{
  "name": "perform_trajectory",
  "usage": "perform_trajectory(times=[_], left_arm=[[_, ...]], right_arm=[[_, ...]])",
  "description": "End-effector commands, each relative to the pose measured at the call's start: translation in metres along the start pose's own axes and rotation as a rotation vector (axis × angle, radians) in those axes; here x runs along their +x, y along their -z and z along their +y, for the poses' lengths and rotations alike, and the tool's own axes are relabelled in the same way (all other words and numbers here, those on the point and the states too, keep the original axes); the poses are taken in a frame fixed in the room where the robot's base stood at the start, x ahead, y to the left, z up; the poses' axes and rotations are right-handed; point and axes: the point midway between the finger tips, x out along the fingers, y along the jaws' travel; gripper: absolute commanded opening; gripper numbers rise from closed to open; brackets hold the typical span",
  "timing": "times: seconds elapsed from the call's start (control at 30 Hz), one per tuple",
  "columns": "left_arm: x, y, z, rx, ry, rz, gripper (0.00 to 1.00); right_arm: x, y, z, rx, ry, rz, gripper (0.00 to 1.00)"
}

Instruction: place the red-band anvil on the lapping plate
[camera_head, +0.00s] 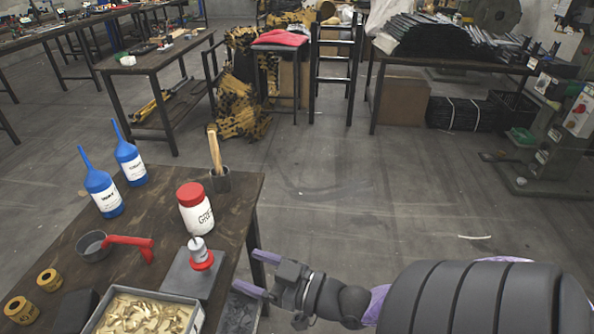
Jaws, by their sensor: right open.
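The red-band anvil (200,255) is a small pale grey cylinder with a thin top pin and a wide red band round its base. It stands upright on the flat grey square lapping plate (178,280) near the right edge of the dark wooden table. My right gripper (257,273) is to the right of the anvil, past the table edge in the picture. Its two purple fingers are spread apart and point left toward the anvil, with nothing between them. My left gripper is not in view.
A metal tray of brass pieces (196,320) stands just in front of the plate. Behind it are a red-lidded white jar (195,210), a cup with a brush (217,180) and blue bottles (103,194). A red-handled pan (92,247) lies left. Open floor is to the right.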

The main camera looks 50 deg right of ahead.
Motion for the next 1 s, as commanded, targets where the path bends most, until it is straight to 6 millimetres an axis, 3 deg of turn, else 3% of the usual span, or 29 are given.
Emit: perform_trajectory(times=[0.07, 0.17, 0.23, 0.3, 0.4, 0.43, 0.5, 0.6, 0.7, 1.0], left_arm=[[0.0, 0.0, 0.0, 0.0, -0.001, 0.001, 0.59], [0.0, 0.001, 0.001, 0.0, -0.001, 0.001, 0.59], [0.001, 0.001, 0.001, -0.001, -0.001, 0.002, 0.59], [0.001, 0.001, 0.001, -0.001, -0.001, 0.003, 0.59], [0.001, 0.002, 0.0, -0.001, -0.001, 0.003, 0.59], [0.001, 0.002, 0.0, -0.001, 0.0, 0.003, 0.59], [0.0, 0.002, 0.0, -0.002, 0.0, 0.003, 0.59], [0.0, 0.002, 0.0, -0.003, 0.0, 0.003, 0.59], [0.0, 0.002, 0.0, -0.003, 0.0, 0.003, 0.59], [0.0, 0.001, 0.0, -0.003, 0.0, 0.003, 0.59]], right_arm=[[-0.002, -0.012, 0.004, -0.012, -0.014, -0.031, 0.76], [-0.022, -0.084, 0.023, -0.063, -0.086, -0.236, 0.76], [-0.058, -0.165, 0.029, -0.084, -0.145, -0.496, 0.76], [-0.111, -0.241, 0.015, -0.073, -0.177, -0.784, 0.76], [-0.189, -0.314, -0.03, -0.036, -0.166, -1.154, 0.76], [-0.209, -0.327, -0.046, -0.027, -0.153, -1.247, 0.76], [-0.249, -0.345, -0.079, -0.01, -0.117, -1.422, 0.76], [-0.281, -0.354, -0.107, -0.005, -0.074, -1.564, 0.76], [-0.291, -0.355, -0.114, -0.006, -0.061, -1.604, 0.76], [-0.291, -0.355, -0.113, -0.007, -0.062, -1.601, 0.76]])
